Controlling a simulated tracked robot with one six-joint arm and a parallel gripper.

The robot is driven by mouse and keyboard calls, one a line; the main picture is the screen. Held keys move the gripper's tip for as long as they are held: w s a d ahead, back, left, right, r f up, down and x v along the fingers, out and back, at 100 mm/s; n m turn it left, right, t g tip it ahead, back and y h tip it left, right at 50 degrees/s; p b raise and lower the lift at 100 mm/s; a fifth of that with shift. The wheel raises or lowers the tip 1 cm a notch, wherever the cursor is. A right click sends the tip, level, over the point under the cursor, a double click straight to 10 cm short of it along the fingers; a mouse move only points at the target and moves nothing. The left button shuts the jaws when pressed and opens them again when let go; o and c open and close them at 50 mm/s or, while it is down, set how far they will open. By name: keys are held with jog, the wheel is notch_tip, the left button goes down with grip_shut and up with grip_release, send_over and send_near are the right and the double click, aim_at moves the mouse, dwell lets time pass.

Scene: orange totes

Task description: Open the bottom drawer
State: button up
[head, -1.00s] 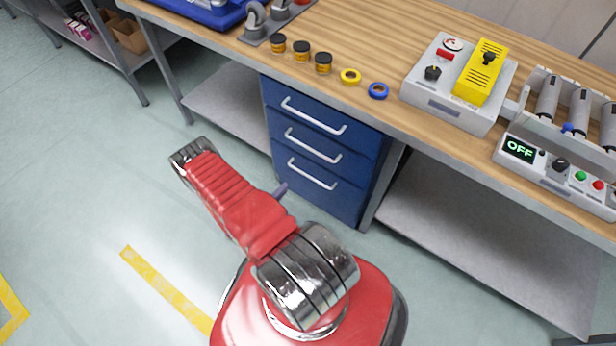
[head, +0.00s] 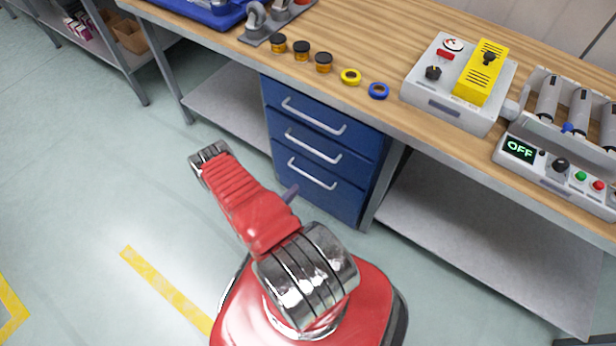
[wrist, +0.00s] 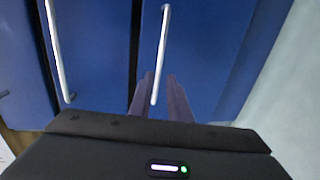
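The blue cabinet under the workbench has three drawers, all flush and closed. The bottom drawer (head: 335,196) has a pale bar handle (head: 312,175). In the wrist view the bottom drawer (wrist: 215,60) fills the middle, its handle (wrist: 162,50) running up the picture. My gripper (wrist: 161,80) is open; its two dark fingers appear on either side of the handle's near end. I cannot tell how deep they reach, and no grip on the handle shows. In the head view only a purple-grey fingertip shows beside my red arm, in front of the drawers; the rest is hidden.
The middle drawer's handle (wrist: 57,50) is close on the left in the wrist view. The bench top (head: 365,45) overhangs the cabinet. A lower shelf (head: 480,240) and a bench leg stand to its right. The floor in front is clear.

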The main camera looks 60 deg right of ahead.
aim_at(308, 176)
jog(key=shift+x, duration=5.6)
jog(key=shift+c, duration=0.3)
grip_shut()
